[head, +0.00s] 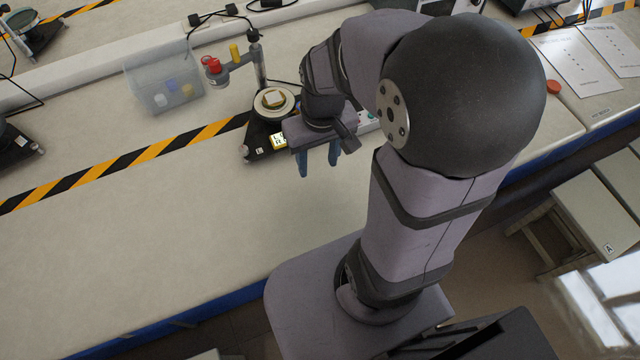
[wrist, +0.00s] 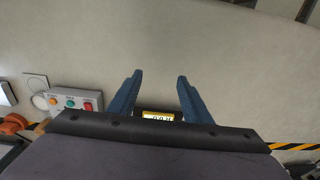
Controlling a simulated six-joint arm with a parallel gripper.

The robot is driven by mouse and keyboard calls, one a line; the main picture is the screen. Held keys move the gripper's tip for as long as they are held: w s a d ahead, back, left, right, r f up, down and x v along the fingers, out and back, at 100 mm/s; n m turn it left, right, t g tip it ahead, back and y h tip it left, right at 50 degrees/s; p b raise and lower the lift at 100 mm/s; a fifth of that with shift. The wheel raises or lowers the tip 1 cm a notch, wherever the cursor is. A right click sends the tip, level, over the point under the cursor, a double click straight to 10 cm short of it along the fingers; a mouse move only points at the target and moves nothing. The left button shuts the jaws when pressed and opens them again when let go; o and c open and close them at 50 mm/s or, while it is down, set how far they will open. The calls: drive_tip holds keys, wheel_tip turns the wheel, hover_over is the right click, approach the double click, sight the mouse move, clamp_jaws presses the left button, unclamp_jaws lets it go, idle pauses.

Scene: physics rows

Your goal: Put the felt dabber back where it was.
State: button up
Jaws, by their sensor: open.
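My gripper (head: 318,164) hangs over the pale bench just in front of a black-based stand, with its two blue fingers apart. In the wrist view, my gripper (wrist: 159,79) shows nothing between the fingertips, only bare bench beyond. No thing can be surely told as the felt dabber. Red-topped pieces (head: 214,66) and a yellow piece (head: 235,53) sit in a holder arm on the stand's post (head: 260,62). My arm hides part of the stand's right side.
A translucent bin (head: 150,100) with several small coloured pieces stands left of the post. A lit display (head: 279,141) sits on the stand's front, close to my gripper. A button box (wrist: 76,102) shows in the wrist view. The front left bench is clear.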

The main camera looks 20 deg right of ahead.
drive_tip(key=shift+g, duration=0.3)
drive_tip(key=s, duration=0.1)
drive_tip(key=s+a+f, duration=0.1)
drive_tip(key=s, duration=0.1)
drive_tip(key=s+a, duration=0.1)
drive_tip(key=s, duration=0.1)
drive_tip(key=shift+s+f, duration=0.15)
drive_tip(key=shift+s, duration=0.05)
drive_tip(key=shift+r+p, duration=0.35)
drive_tip(key=shift+p, duration=0.05)
